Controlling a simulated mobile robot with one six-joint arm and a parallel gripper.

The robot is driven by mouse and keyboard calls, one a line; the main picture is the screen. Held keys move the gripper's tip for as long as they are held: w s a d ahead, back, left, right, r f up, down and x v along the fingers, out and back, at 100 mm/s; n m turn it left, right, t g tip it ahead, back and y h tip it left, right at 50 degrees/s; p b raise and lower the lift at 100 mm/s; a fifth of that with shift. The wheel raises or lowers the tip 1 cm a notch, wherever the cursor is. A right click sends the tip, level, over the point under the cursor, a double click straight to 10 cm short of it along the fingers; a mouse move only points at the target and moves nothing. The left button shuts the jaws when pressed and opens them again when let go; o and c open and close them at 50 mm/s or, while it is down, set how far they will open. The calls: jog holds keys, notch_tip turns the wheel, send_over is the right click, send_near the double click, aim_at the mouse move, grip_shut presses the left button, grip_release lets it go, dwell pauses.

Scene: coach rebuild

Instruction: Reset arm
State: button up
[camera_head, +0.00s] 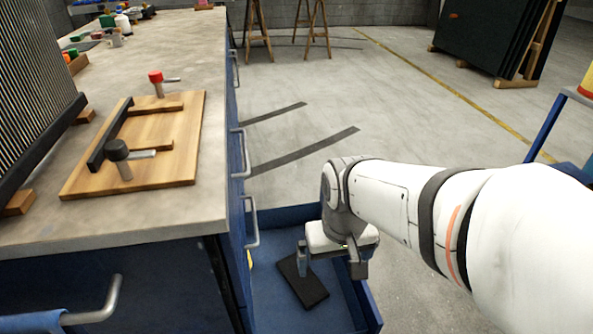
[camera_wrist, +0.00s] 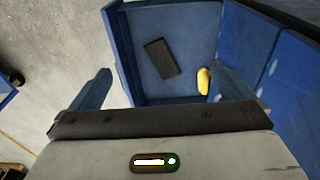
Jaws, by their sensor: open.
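My white arm reaches in from the right in the head view. My gripper (camera_head: 331,270) points down over an open blue drawer (camera_head: 368,308). In the wrist view my gripper (camera_wrist: 163,72) has its two fingers wide apart with nothing between them. A flat dark block (camera_head: 302,281) lies on the drawer floor below the gripper, apart from it as far as I can tell. The block also shows in the wrist view (camera_wrist: 161,59). A yellow object (camera_wrist: 203,80) lies near the drawer's side in the wrist view, partly hidden by a finger.
The workbench (camera_head: 150,60) stands left of the arm, with drawer handles along its side. On it are a wooden board (camera_head: 165,150) with two clamps and a dark ribbed panel (camera_head: 30,90). Wooden trestles (camera_head: 317,30) stand far back.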

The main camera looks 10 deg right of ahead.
jog(key=shift+t, duration=0.7)
jog(key=w+p+v, duration=0.2)
jog(key=p+v, duration=0.7)
jog(key=v, duration=0.1)
jog(key=w+r+p+v, duration=0.1)
jog(key=w+p+v, duration=0.1)
jog(key=p+v, duration=0.7)
jog(key=w+p+v, duration=0.2)
jog(key=p+v, duration=0.7)
jog(key=v, duration=0.1)
jog(key=shift+w+r, duration=0.1)
jog(key=shift+r, duration=0.5)
jog(key=shift+c, duration=0.2)
